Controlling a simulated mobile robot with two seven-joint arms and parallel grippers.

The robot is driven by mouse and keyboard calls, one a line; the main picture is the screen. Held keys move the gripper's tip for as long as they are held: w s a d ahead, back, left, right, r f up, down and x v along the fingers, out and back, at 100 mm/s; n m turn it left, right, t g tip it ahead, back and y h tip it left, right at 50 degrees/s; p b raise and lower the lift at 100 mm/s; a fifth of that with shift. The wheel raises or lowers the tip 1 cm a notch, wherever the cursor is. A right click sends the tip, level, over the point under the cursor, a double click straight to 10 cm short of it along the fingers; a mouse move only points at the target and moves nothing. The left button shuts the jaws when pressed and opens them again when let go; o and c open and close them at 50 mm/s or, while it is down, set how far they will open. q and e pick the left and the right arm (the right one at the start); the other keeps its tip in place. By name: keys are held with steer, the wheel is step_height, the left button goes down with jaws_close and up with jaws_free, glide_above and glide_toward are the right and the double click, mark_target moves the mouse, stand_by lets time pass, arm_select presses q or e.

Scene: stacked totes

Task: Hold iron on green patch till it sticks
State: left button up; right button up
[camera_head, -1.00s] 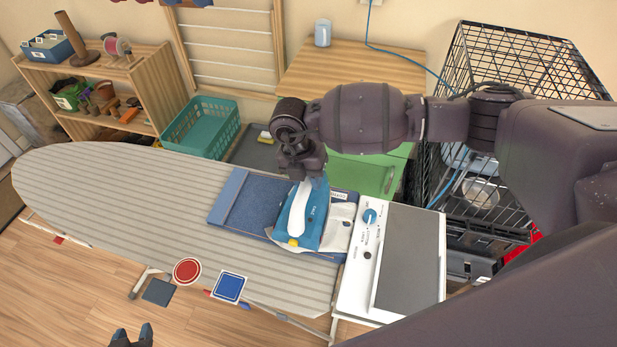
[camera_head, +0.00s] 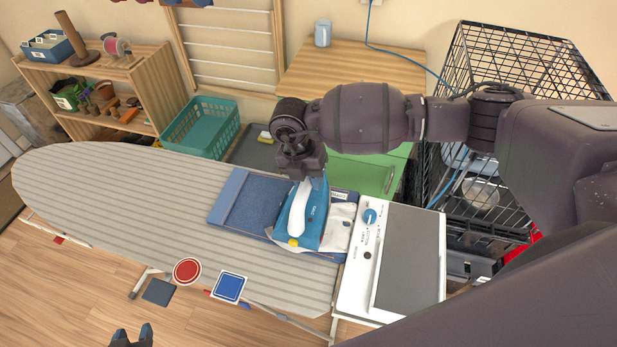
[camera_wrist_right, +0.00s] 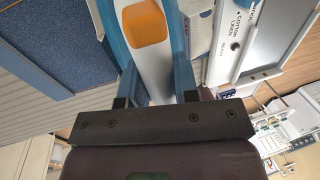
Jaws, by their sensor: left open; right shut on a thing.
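A blue and white iron (camera_head: 312,222) rests on a pale cloth (camera_head: 339,232) over folded blue denim (camera_head: 250,205) on the ironing board. My right gripper (camera_head: 304,180) is shut on the iron from above. In the right wrist view, the gripper (camera_wrist_right: 158,98) grips the iron (camera_wrist_right: 148,50), whose white handle has an orange button. No green patch shows; whatever lies under the iron and cloth is hidden. My left gripper (camera_head: 131,338) is open and empty at the bottom edge, below the board.
The striped ironing board (camera_head: 110,190) is bare to the left. A white control panel with a dial and grey plate (camera_head: 410,260) adjoins on the right. A wire cage (camera_head: 510,60) stands behind.

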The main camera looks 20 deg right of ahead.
steer(key=shift+s, duration=0.1)
stand_by(0.6)
steer(key=shift+r+p, duration=0.6)
steer(key=shift+r, duration=0.05)
steer(key=shift+p+v, duration=0.65)
steer(key=shift+v, duration=0.4)
steer(key=shift+d+r+p, duration=0.2)
steer(key=shift+r+p, duration=0.5)
steer(key=shift+r, duration=0.4)
steer(key=shift+r+p, duration=0.45)
steer(key=shift+r, duration=0.2)
steer(key=shift+v, duration=1.1)
steer(key=shift+d, duration=0.15)
